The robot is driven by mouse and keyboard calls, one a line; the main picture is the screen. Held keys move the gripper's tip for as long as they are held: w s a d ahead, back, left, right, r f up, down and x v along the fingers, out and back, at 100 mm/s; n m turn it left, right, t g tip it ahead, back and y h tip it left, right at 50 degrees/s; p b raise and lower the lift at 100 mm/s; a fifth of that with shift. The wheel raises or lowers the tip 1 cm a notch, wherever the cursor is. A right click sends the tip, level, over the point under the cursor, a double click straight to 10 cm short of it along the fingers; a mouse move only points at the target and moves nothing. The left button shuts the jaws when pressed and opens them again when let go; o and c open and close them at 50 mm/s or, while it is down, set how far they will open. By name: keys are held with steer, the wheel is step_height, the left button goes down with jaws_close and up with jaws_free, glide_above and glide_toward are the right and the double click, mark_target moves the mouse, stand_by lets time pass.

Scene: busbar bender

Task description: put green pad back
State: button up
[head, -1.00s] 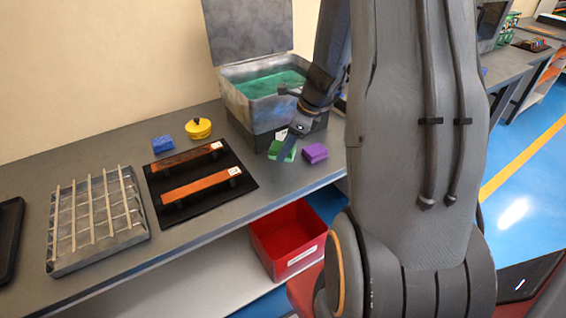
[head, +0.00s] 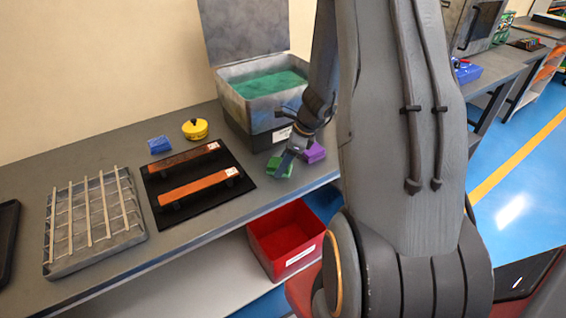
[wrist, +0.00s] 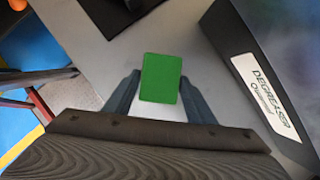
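The green pad (head: 279,167) is a small block near the bench's front edge, in front of the degreaser tank. In the wrist view the green pad (wrist: 161,78) sits between the two fingers of my gripper (wrist: 161,88), which meet its side edges. In the head view my gripper (head: 285,163) points down at the pad and partly covers it. I cannot tell whether the pad touches the bench. A purple pad (head: 314,153) lies just right of it, partly behind my gripper. A blue pad (head: 159,144) lies further left.
The degreaser tank (head: 255,110) with its lid up stands behind the pads; its label (wrist: 264,95) is close on the right. A yellow tin (head: 195,129), black mat (head: 212,198) with two bars, and metal rack (head: 93,222) are left. A red bin (head: 285,240) stands below.

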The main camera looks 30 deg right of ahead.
steer(key=shift+o, duration=1.4)
steer(key=shift+r, duration=0.1)
steer(key=shift+d+r, duration=0.1)
steer(key=shift+r, duration=0.15)
steer(key=v, duration=1.1)
steer(key=s+a+r+n+g+h, duration=0.1)
steer(key=s+a+n, duration=0.5)
steer(key=a+n, duration=0.3)
steer(key=s+a+r+n+g+h, duration=0.1)
steer(key=s+a+n, duration=0.5)
steer(key=n, duration=1.1)
steer(key=a+r+h, duration=0.1)
steer(key=a, duration=0.3)
steer(key=shift+n+b, duration=0.3)
steer(key=shift+a, duration=0.1)
